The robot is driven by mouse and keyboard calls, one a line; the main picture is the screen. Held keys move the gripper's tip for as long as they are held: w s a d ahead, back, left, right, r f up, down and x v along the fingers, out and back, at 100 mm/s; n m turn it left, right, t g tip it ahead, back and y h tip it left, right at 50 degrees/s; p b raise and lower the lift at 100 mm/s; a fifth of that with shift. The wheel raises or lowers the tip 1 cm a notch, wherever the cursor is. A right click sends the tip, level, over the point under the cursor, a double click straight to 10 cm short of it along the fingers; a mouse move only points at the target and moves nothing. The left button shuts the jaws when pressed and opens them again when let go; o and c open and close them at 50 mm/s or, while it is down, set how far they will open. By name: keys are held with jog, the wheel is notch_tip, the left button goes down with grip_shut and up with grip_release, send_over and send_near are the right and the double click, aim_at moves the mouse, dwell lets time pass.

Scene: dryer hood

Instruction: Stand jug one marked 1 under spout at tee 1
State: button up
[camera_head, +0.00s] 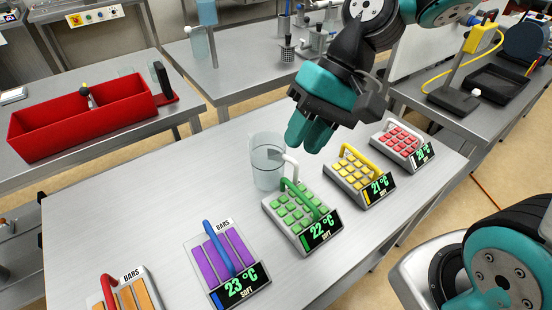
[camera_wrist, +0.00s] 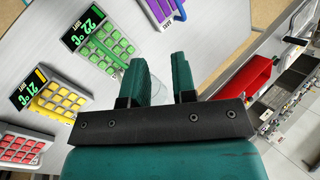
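A clear jug (camera_head: 267,165) stands upright on the steel table, just behind the green tray; no number is readable on it. My gripper (camera_head: 305,135) is to the right of the jug in the head view, above the table and apart from the tray below. In the wrist view my gripper (camera_wrist: 162,75) has its two teal fingers spread with a gap between them. Part of a clear vessel (camera_wrist: 160,92), seemingly the jug, shows beyond that gap, mostly hidden by the gripper. I cannot make out a spout or a tee marked 1.
Trays with handles line the table's front: orange (camera_head: 140,295), purple (camera_head: 222,255), green (camera_head: 297,210), yellow (camera_head: 358,177) and red (camera_head: 400,143). A red bin (camera_head: 80,125) is on the left bench. The table left of the jug is clear.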

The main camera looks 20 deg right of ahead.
jog(key=w+d+f+m+y, duration=0.4)
jog(key=w+d+f+m, duration=0.3)
jog(key=m, duration=0.3)
jog(key=m+t+y+p, duration=0.1)
jog(key=m+y+p, duration=0.15)
jog(key=m, duration=0.45)
send_near(295, 178)
jog(key=a+f, duration=0.1)
jog(key=f, duration=0.1)
jog(key=shift+w+a+f+y, duration=0.1)
jog(key=shift+a+f+y, duration=0.2)
jog(key=shift+a+y, duration=0.1)
jog(key=shift+a+f, duration=0.1)
jog(key=shift+a, duration=0.6)
jog(key=p+x, duration=0.2)
jog(key=x, duration=0.3)
jog(key=shift+a+f, duration=0.3)
jog(key=shift+a, duration=0.15)
grip_shut()
